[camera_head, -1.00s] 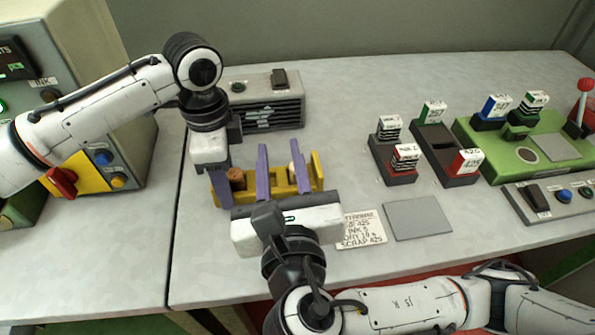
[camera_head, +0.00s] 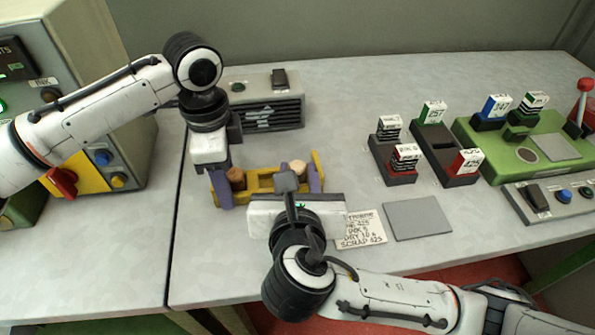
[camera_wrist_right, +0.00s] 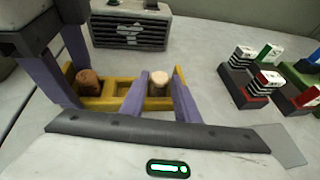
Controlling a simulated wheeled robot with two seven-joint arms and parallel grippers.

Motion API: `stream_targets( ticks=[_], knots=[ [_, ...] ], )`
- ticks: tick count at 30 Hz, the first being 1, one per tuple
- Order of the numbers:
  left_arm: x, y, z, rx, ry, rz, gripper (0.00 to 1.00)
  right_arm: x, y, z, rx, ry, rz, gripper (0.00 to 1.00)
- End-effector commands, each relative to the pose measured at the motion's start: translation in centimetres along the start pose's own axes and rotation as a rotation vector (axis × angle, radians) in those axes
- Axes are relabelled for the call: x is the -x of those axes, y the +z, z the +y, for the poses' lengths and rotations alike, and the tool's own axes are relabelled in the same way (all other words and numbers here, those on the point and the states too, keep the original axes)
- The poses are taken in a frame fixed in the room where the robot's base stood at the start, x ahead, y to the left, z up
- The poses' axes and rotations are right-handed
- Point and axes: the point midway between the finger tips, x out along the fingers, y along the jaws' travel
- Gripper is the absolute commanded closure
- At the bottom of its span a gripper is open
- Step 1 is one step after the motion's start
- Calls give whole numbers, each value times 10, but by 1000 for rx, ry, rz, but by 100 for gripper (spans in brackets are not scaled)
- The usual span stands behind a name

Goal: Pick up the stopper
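A yellow rack (camera_head: 262,184) stands on the table with a brown stopper (camera_head: 236,177) at its left end and a pale cork stopper (camera_head: 298,167) towards its right end. An empty slot shows between them in the right wrist view. My right gripper (camera_wrist_right: 159,82) is open, its purple fingers on either side of the pale stopper (camera_wrist_right: 159,92), with small gaps apparent. My left gripper (camera_head: 221,187) is at the rack's left end. Its two purple fingers are apart beside the brown stopper (camera_wrist_right: 88,83); whether they touch it is unclear.
A grey vented box (camera_head: 268,103) stands behind the rack. A written card (camera_head: 360,229) and a grey plate (camera_head: 417,219) lie to the right. Labelled stamps in dark holders (camera_head: 445,155) and a green machine (camera_head: 515,150) stand further right.

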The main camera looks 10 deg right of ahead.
Motion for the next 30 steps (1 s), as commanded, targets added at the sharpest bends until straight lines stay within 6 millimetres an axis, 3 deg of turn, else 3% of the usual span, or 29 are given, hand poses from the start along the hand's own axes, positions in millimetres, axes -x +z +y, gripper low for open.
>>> stream_targets(
  ticks=[6, 14, 18, 30],
  knots=[
    [0, 0, 0, -1, 0, 1, 77, -28, 0, 0, 1, -3, -1, 71],
    [0, 0, 0, -2, 1, 0, 77, -31, 0, -1, 1, -3, -1, 71],
    [0, 0, 0, -2, 1, -1, 77, -30, 0, -1, 1, -3, -1, 97],
    [0, 0, 0, 0, 0, 0, 77, -28, 6, 0, -1, -1, -2, 98]
  ],
)
